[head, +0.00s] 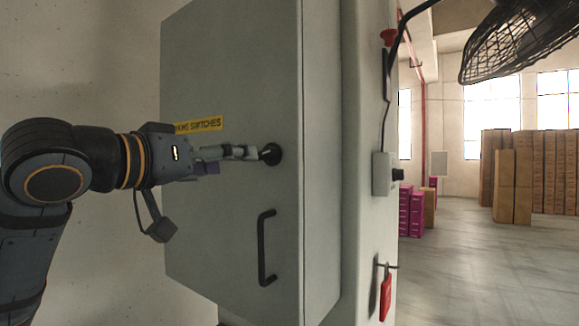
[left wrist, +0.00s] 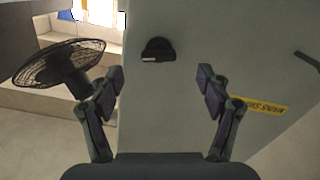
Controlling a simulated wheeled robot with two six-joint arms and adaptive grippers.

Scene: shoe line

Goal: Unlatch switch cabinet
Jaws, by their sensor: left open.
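The grey switch cabinet (head: 235,60) fills the middle of the head view, its door closed. A black round latch knob (head: 271,154) sits on the door near its right edge. The knob also shows in the left wrist view (left wrist: 158,50), with a pale mark on it. A black handle (head: 265,248) is below the knob. My left gripper (head: 252,153) reaches in from the left, its fingertips close to the knob in the head view. In the left wrist view its fingers are spread and empty, with the knob beyond and between them. Whether they touch it I cannot tell. My right gripper is out of view.
A yellow label (head: 200,125) is on the door. A black fan (head: 520,42) hangs at the upper right. Boxes (head: 513,185) stand on the open floor behind.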

